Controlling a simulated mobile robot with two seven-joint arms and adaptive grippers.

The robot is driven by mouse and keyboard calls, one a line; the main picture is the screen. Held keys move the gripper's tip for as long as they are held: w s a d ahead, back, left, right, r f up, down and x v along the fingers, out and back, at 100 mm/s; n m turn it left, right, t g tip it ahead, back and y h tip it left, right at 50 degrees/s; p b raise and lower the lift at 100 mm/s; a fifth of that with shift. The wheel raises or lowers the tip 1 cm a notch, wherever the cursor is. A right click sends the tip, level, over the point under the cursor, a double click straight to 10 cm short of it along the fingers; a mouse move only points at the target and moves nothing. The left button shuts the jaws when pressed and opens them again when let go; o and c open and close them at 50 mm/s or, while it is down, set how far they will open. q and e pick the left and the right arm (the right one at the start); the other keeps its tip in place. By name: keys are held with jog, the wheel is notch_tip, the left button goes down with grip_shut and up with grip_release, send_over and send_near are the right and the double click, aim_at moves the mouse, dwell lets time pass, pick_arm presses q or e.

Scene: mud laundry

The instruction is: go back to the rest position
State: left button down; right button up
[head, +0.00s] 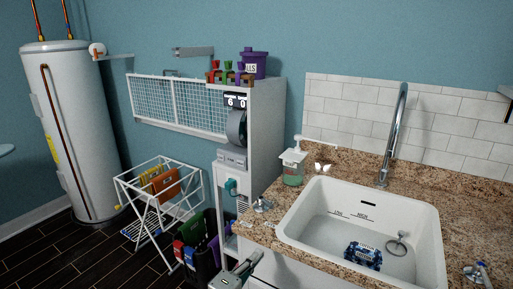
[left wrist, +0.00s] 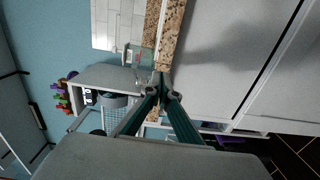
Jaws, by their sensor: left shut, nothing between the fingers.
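My left gripper (head: 249,262) shows at the bottom of the head view, in front of the counter's left front edge and low beside the cabinet. In the left wrist view its two fingers (left wrist: 162,92) come together at the tips, shut and empty. No object is held. My right gripper is in neither view.
The granite counter (head: 460,190) holds a white sink (head: 428,215) with a blue item (head: 362,256) in it, and a soap bottle (head: 292,167). A cabinet (head: 262,120), bins (head: 196,245), a drying rack (head: 160,200) and a water heater (head: 75,130) stand left.

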pick_arm(q)
jog(key=s+a+f+m+g+y, duration=0.2)
jog(key=s+a+f+m, duration=0.6)
jog(key=s, duration=0.5)
jog(key=s+a+f+m+g+y, duration=0.2)
jog(key=s+a+f+m+y, duration=0.3)
jog(key=s+a+f, duration=0.7)
jog(key=s+m, duration=0.1)
jog(key=m, duration=0.1)
jog(key=shift+s+a+m, duration=0.2)
jog(key=shift+a+m, duration=0.05)
jog(key=shift+m, duration=0.15)
